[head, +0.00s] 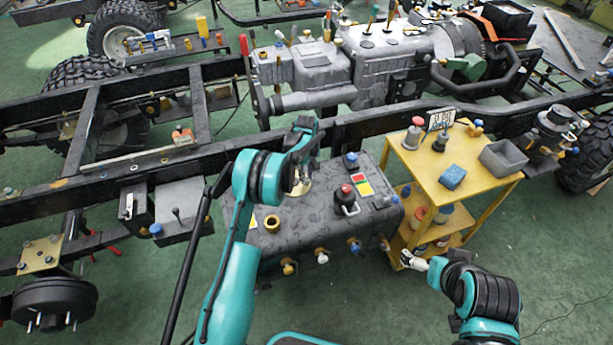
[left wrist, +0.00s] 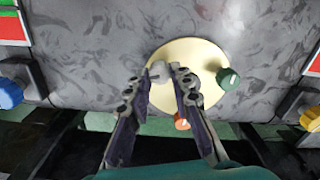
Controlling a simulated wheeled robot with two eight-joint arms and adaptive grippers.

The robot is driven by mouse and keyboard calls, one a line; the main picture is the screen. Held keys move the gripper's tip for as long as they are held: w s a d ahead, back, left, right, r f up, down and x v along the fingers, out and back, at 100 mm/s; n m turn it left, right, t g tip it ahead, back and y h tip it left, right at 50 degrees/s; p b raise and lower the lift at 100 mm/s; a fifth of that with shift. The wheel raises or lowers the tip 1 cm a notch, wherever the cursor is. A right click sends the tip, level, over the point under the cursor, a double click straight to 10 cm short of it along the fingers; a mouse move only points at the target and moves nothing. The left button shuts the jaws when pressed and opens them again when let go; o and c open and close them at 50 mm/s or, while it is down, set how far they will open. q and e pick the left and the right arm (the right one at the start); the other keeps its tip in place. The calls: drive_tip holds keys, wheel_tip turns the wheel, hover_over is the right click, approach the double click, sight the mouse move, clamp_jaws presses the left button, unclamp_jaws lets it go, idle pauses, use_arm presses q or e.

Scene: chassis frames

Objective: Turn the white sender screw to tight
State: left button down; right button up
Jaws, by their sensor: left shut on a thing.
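The white sender screw (left wrist: 160,69) stands on a round cream plate (left wrist: 195,52) on the grey mottled tank top. In the left wrist view my left gripper (left wrist: 168,76) has its two fingertips closed around the screw. A green screw (left wrist: 228,77) sits to the right on the same plate, and an orange-red one (left wrist: 182,124) sits nearer, beside the right finger. In the head view my left gripper (head: 300,178) reaches down over the plate and hides the screw. My right gripper (head: 412,261) is low beside the yellow cart; its jaws are too small to judge.
The dark tank (head: 290,230) carries a red-topped fitting (head: 347,198), a brass ring (head: 272,223) and a blue cap (head: 351,160). The yellow cart (head: 425,168) stands to the right with a grey bin (head: 502,158) and blue sponge (head: 452,176). A black chassis rail (head: 350,128) runs behind.

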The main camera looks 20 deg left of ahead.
use_arm(q)
drive_tip(key=shift+m, duration=0.3)
drive_tip(key=m, duration=1)
drive_tip(key=shift+d+m, duration=0.1)
drive_tip(key=shift+m, duration=0.3)
drive_tip(key=m, duration=1)
drive_tip(key=shift+d+m, duration=0.1)
drive_tip(key=shift+m, duration=0.2)
drive_tip(key=c, duration=1.3)
unclamp_jaws()
